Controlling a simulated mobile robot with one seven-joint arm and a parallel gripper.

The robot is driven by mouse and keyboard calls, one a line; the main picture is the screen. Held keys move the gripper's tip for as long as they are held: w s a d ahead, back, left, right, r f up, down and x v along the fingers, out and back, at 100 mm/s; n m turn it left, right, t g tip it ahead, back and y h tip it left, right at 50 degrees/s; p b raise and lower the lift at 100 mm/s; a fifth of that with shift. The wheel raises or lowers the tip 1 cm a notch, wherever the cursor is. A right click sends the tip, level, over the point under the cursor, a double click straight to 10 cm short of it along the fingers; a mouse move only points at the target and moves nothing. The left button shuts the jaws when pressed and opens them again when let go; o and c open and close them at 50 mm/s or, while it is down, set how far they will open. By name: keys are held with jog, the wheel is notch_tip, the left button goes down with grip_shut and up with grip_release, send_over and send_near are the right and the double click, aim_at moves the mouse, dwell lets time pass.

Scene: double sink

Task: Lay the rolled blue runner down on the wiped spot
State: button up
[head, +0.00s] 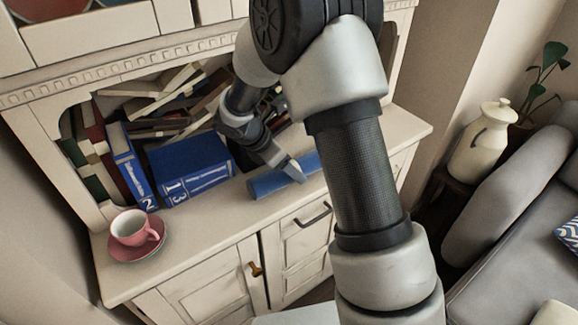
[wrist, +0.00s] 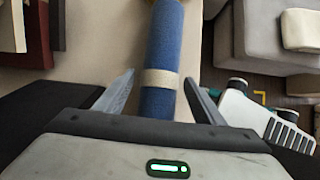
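The rolled blue runner (head: 268,184) lies on the cream cabinet top (head: 215,215), near its front edge. In the wrist view the blue runner (wrist: 162,45) runs away from me, with a pale band around it. My gripper (head: 291,168) is over the runner's middle in the head view. In the wrist view my gripper (wrist: 159,78) is open, one finger on each side of the roll, with gaps visible on both sides. I cannot tell how far the fingertips reach down beside it. My arm hides part of the cabinet top. I cannot make out a wiped spot.
A pink cup (head: 131,228) on a saucer (head: 121,250) stands at the cabinet top's left end. Blue books (head: 190,170) and piled books (head: 160,100) fill the niche behind. The top between saucer and runner is clear. A white jar (head: 483,140) and grey sofa (head: 515,225) are right.

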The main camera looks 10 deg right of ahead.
jog(key=p+v, duration=0.2)
jog(key=v, duration=0.9)
jog(key=shift+w+d, duration=0.1)
jog(key=s+d+r+m+y, duration=0.2)
jog(key=s+d+r+m, duration=0.3)
jog(key=s+r+m, duration=0.5)
jog(key=s+r+m+t+y, duration=0.1)
jog(key=s+r+m+y, duration=0.1)
jog(key=s+m, duration=0.4)
jog(key=s+d+r+m+t+y, duration=0.1)
jog(key=s+r+m+t+y, duration=0.1)
jog(key=s+m, duration=0.4)
jog(key=shift+s+r, duration=0.9)
jog(key=shift+s, duration=0.3)
jog(key=shift+d+r, duration=0.1)
notch_tip(320, 180, up, 14)
jog(key=p, duration=1.5)
jog(key=shift+r, duration=0.25)
